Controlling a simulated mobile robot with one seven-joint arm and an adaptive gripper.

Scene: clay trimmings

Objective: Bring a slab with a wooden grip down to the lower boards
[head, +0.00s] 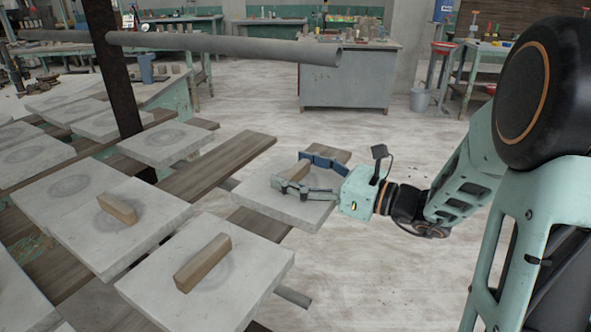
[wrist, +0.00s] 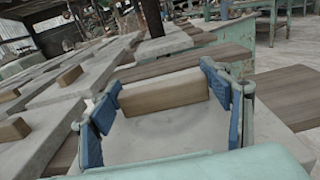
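A pale slab (head: 262,193) with a wooden grip (head: 299,170) lies on a brown board at the right end of the rows. My gripper (head: 286,168) reaches over this slab from the right, its fingers spread on either side of the grip. In the wrist view the grip (wrist: 165,92) spans most of the gap between the blue fingertips (wrist: 160,82); I cannot tell whether they touch it. Two more slabs carry grips: one at the front (head: 255,270) and one to its left (head: 75,233). Brown boards (head: 222,165) show between the slabs.
Slabs without grips (head: 165,142) lie further back and left. A dark post (head: 118,75) and a grey horizontal pipe (head: 240,48) stand above the boards. A grey cabinet (head: 345,88) is behind. The floor (head: 385,280) to the right is clear.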

